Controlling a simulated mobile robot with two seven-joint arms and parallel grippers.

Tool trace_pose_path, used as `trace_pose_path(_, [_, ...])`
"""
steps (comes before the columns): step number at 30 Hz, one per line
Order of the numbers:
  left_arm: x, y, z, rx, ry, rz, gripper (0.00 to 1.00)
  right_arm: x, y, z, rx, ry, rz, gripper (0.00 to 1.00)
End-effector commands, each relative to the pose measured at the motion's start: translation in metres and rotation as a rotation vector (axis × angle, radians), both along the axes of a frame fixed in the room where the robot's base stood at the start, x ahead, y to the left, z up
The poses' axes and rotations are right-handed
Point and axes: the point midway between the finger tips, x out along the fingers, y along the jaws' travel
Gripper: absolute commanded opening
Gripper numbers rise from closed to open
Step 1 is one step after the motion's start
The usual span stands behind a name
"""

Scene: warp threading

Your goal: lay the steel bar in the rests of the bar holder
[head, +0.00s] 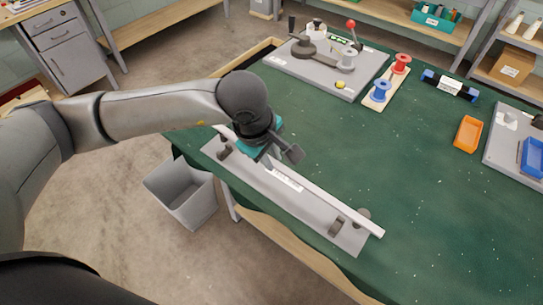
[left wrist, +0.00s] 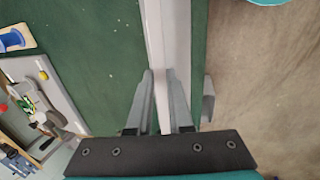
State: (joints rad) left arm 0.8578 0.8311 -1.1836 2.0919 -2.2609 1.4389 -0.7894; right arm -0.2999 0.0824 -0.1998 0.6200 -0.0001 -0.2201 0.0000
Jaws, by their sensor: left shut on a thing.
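The steel bar (head: 325,198) is long, pale and straight. In the head view it runs slantwise over the grey bar holder (head: 265,185), near its far long edge. Dark rests show at the holder's left end (head: 224,151) and right end (head: 337,226); the bar appears on their far side, and I cannot tell its height above them. My left gripper (head: 279,158) is shut on the bar left of its middle. In the left wrist view the bar (left wrist: 167,35) passes between the two fingers (left wrist: 165,78). My right gripper is not in view.
The holder lies along the green table's (head: 430,200) near edge. A grey bin (head: 185,192) stands on the floor below. A winding jig (head: 322,65), red and blue spools (head: 382,90), an orange tray (head: 468,134) and a grey board (head: 510,150) lie farther back. The middle table is clear.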

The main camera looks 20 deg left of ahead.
Motion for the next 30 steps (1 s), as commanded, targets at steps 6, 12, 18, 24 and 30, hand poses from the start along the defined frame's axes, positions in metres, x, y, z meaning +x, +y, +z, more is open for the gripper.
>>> trace_pose_path(6, [0.003,-0.001,0.000,-0.005,-0.011,0.026,0.00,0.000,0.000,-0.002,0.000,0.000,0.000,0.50])
trace_pose_path(12, [0.003,-0.001,-0.008,-0.004,-0.010,0.025,0.00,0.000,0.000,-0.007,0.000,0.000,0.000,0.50])
trace_pose_path(18, [0.003,-0.001,-0.022,-0.004,-0.010,0.024,0.00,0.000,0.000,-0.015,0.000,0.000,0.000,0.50])
trace_pose_path(24, [0.003,-0.001,-0.036,-0.005,-0.009,0.024,0.00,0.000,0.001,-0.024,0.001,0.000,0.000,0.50])
trace_pose_path(30, [0.003,-0.001,-0.050,-0.003,-0.008,0.024,0.00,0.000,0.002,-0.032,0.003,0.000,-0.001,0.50])
